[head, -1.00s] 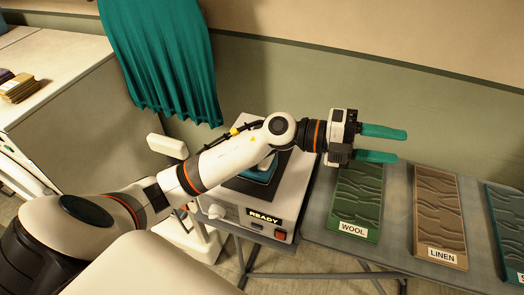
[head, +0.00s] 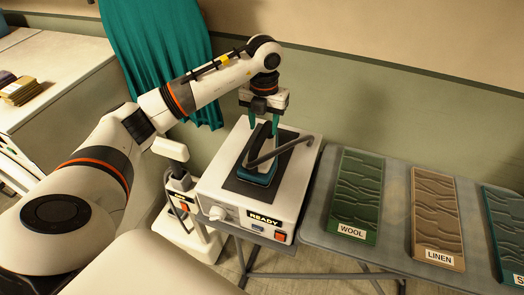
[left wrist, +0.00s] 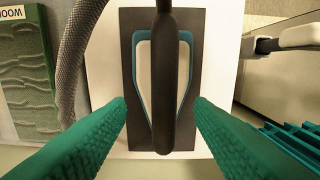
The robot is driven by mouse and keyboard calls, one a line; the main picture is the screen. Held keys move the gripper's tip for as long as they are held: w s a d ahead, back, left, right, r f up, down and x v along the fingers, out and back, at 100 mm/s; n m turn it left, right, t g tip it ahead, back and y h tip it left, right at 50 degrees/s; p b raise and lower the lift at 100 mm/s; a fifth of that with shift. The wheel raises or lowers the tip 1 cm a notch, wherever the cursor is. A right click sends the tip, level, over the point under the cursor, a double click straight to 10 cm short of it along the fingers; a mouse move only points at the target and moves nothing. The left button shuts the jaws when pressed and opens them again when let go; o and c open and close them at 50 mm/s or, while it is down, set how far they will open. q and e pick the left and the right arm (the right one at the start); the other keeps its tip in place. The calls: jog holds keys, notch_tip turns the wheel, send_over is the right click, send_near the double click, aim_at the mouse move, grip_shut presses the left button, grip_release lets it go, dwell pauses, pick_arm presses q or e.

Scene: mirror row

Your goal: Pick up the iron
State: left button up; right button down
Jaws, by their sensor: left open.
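The iron (head: 259,162) has a teal and pale body with a dark handle. It rests on the dark pad of a white station (head: 226,187) with a READY sign. In the left wrist view the iron's dark handle (left wrist: 166,85) runs lengthwise between the green fingers. My left gripper (head: 264,122) is open and points down over the iron, with one finger on each side of the handle; it also shows in the left wrist view (left wrist: 162,112). I cannot tell whether the fingers touch it. My right gripper is not in view.
A grey board right of the station carries a green WOOL panel (head: 356,195), a brown LINEN panel (head: 437,215) and a teal panel (head: 505,228). A grey hose (left wrist: 73,60) runs beside the iron. A teal curtain (head: 160,55) hangs behind.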

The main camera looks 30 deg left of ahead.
aim_at(262, 133)
pick_arm(q)
jog(key=shift+f, duration=0.9)
jog(key=f+p, duration=0.2)
jog(key=f, duration=0.3)
jog(key=shift+s+a+p, duration=0.15)
jog(key=shift+a+p, duration=0.1)
jog(key=shift+p, duration=0.15)
jog(key=shift+f, duration=0.25)
jog(key=shift+c, duration=0.6)
grip_shut()
jog(key=shift+w+r, duration=0.15)
jog(key=shift+w, duration=0.05)
